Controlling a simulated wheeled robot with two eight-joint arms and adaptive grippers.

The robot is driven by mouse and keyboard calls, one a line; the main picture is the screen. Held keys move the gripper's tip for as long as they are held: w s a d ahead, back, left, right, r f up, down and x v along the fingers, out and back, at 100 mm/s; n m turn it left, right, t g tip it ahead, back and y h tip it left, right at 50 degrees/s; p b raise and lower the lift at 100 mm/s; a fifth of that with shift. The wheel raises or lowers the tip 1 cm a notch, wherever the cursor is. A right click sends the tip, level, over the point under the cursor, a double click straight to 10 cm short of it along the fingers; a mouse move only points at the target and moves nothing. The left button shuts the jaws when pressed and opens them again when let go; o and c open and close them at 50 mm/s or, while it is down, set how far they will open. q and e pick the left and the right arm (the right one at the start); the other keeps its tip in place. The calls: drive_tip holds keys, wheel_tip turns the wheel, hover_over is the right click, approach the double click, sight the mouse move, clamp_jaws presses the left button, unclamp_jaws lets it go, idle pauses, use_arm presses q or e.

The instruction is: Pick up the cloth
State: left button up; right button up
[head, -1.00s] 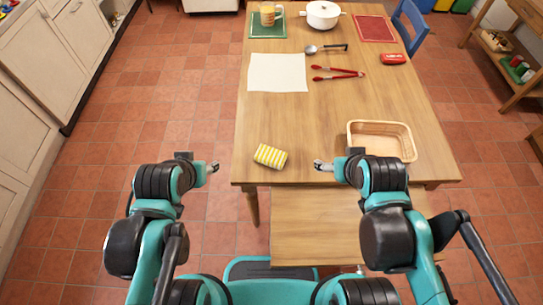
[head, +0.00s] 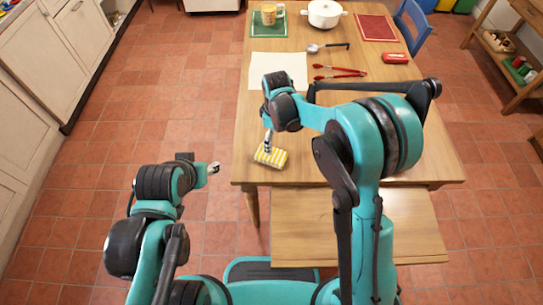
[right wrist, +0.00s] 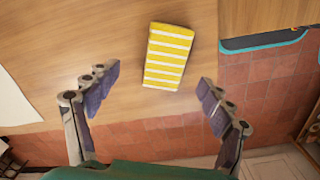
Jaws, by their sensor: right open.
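The cloth (head: 273,158) is a folded yellow-and-white striped pad lying on the table near its front left edge. In the right wrist view the cloth (right wrist: 168,57) lies ahead of the fingertips, between their lines. My right gripper (head: 267,148) points down over the cloth, partly hiding its left end. In the right wrist view this gripper (right wrist: 158,80) is open, with nothing between its fingers. My left gripper (head: 213,169) is off the table's left front side, away from the cloth; its jaw opening is too small to tell.
The wooden table (head: 225,95) holds a white sheet (head: 290,65), red tongs (head: 340,72), a ladle (head: 325,47), a red case (head: 395,58), a white pot (head: 324,14) and a mug on a green mat (head: 268,30). My right arm covers the table's right front.

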sight(272, 156)
drive_tip(key=shift+w+a+f, duration=0.1)
drive_tip(key=shift+a+f, duration=0.05)
drive_tip(key=shift+f, duration=0.35)
drive_tip(key=shift+a+f, duration=0.15)
drive_tip(key=shift+f, duration=0.3)
drive_tip(key=f+b, duration=0.1)
drive_tip(key=f, duration=0.1)
drive_tip(key=f+b, duration=0.1)
drive_tip(key=f, duration=0.1)
drive_tip(key=f+b, duration=0.1)
drive_tip(key=f, duration=0.2)
drive_tip(key=shift+s+a+b, duration=0.25)
drive_tip(key=shift+s+b, duration=0.05)
drive_tip(key=shift+s, duration=0.05)
drive_tip(key=shift+c, duration=0.9)
drive_tip(key=c, duration=1.2)
drive_tip(key=shift+o, duration=0.2)
drive_tip(key=shift+r, duration=0.1)
